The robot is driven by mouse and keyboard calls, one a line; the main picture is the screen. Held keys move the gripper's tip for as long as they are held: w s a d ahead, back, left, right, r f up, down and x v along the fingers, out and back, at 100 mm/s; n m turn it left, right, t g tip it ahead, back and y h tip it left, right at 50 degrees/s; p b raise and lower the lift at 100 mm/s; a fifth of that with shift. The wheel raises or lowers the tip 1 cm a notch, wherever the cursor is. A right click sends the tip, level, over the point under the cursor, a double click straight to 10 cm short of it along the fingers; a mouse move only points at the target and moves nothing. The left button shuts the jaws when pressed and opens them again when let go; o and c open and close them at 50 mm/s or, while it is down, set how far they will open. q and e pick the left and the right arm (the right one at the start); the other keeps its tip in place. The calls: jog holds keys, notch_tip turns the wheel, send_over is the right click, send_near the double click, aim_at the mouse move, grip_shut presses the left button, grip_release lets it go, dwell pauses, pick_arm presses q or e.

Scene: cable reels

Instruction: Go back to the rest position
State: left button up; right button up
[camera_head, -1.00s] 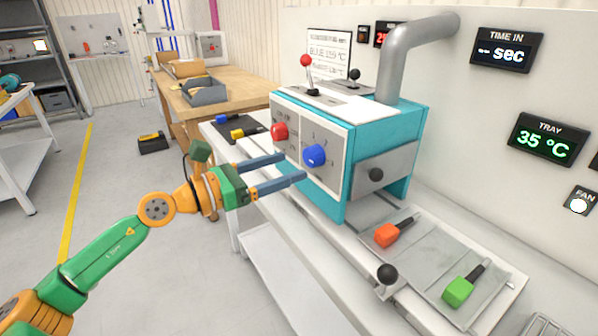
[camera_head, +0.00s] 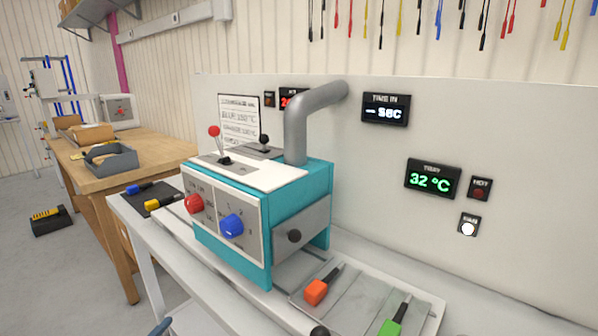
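Only a small blue tip (camera_head: 161,327), which looks like a finger of my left gripper, shows at the bottom edge, below and in front of the bench. The rest of my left gripper and arm is out of frame, so its opening cannot be seen. My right gripper is not in view. The teal machine (camera_head: 318,206) stands on the white bench, with a red knob (camera_head: 194,204), a blue knob (camera_head: 232,225) and a red-tipped lever (camera_head: 214,131). I see nothing held.
A grey tray (camera_head: 345,296) right of the machine holds an orange-ended piece (camera_head: 317,291) and a green-ended piece (camera_head: 391,325). A dark mat (camera_head: 160,197) carries blue and yellow pieces. The tray display (camera_head: 432,179) reads 32 °C. A wooden table (camera_head: 110,170) stands behind left.

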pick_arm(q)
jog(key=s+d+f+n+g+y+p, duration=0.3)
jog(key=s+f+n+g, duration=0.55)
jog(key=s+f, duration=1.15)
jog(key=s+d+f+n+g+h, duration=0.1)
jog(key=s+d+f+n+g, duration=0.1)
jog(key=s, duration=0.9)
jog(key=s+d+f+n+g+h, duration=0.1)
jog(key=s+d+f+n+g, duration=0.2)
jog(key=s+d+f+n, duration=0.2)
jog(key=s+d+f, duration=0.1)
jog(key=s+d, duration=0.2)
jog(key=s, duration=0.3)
